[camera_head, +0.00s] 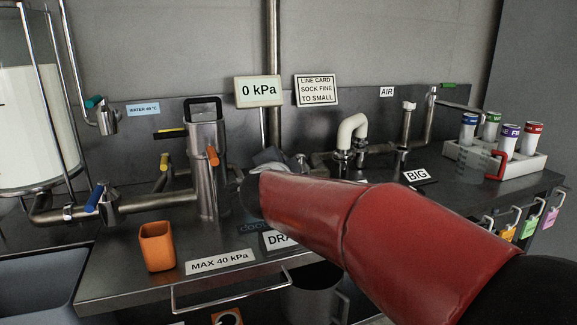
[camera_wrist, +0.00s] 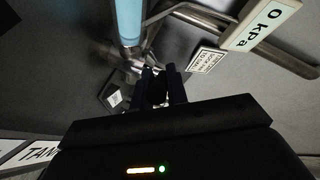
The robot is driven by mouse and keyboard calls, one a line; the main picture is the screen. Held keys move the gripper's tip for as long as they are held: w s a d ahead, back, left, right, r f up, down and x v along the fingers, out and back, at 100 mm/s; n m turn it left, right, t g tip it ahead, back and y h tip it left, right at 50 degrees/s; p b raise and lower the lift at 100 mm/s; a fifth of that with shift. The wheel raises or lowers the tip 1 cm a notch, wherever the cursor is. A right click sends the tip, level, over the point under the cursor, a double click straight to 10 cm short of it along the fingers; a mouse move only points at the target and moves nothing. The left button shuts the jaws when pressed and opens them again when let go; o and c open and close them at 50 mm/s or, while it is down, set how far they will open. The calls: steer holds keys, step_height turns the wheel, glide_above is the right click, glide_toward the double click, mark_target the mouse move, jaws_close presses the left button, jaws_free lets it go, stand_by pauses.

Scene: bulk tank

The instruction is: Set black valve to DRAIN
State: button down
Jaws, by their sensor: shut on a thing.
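My gripper (camera_head: 268,158) is mostly hidden behind my red arm in the head view, just right of the upright steel cylinder. In the wrist view its two dark fingers (camera_wrist: 160,86) are close together at a steel pipe fitting (camera_wrist: 122,56). They are shut on a small dark part between them, which looks like the black valve's handle. Dark on dark, its exact angle cannot be told. A sign reading "DRA" (camera_head: 279,240), cut off by my arm, stands on the bench below the gripper. The valve body is largely hidden by my arm.
An orange cup (camera_head: 157,246) and a "MAX 40 kPa" label (camera_head: 220,262) are at the front. The "0 kPa" display (camera_head: 258,91) is behind. A bottle rack (camera_head: 510,165) stands right.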

steer(key=shift+w+a+m+h, duration=0.2)
steer(key=shift+m+h, duration=0.2)
steer(key=shift+h, duration=0.1)
steer(key=c, duration=1.4)
jaws_free()
steer(key=shift+v, duration=3.9)
steer(key=shift+r, duration=0.15)
